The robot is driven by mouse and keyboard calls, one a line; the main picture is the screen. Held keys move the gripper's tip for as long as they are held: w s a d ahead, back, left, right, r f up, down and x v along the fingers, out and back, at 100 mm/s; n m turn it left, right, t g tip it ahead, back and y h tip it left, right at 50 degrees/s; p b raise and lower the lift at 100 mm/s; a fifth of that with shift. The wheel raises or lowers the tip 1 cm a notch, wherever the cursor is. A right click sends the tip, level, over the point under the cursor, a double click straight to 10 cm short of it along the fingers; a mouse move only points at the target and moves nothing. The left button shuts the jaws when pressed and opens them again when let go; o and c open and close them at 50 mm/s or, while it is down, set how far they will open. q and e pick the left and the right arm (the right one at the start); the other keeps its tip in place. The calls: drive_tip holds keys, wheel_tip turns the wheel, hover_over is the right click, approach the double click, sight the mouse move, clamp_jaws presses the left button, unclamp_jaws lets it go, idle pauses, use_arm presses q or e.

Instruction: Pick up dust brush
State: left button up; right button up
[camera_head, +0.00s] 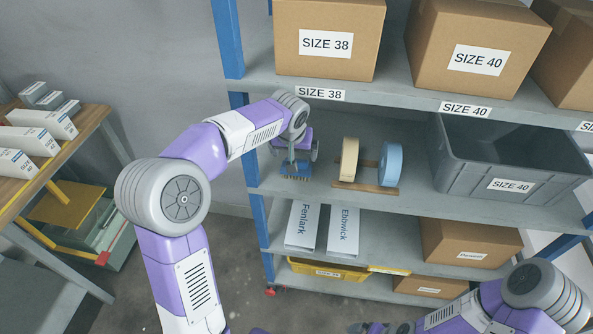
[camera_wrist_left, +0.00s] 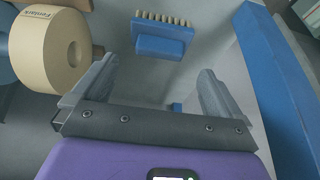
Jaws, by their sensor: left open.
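The dust brush is a blue block with a row of pale bristles. In the left wrist view the dust brush (camera_wrist_left: 160,38) lies ahead of the fingertips, roughly centred between them and apart from them. In the head view the brush (camera_head: 296,169) is on the middle shelf near its left end, partly hidden by my gripper. My left gripper (camera_head: 298,155) is at the brush; in the wrist view its two fingers (camera_wrist_left: 158,72) are spread with nothing between them. My right gripper (camera_head: 378,328) is low at the bottom edge, mostly cut off, and its jaws cannot be made out.
Two tape rolls, tan (camera_head: 349,160) and blue (camera_head: 391,164), stand on a wooden holder right of the brush. A blue rack post (camera_head: 250,160) is close on the left. A grey bin (camera_head: 460,179) stands further right. The shelf above (camera_head: 400,100) carries boxes.

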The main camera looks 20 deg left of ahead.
use_arm(q)
drive_tip(key=b+x, duration=0.1)
drive_tip(key=x, duration=0.5)
drive_tip(key=shift+w, duration=0.15)
drive_tip(key=shift+c, duration=0.5)
drive_tip(key=c, duration=1.1)
drive_tip(key=shift+r, duration=0.15)
drive_tip(key=shift+r, duration=0.3)
drive_tip(key=s+d, duration=0.1)
drive_tip(key=s, duration=0.5)
drive_tip(key=s+d, duration=0.2)
drive_tip(key=s, duration=0.3)
drive_tip(key=s+d, duration=0.1)
drive_tip(key=s, duration=0.5)
drive_tip(key=shift+s+d+r, duration=0.15)
drive_tip(key=shift+s+r, duration=0.15)
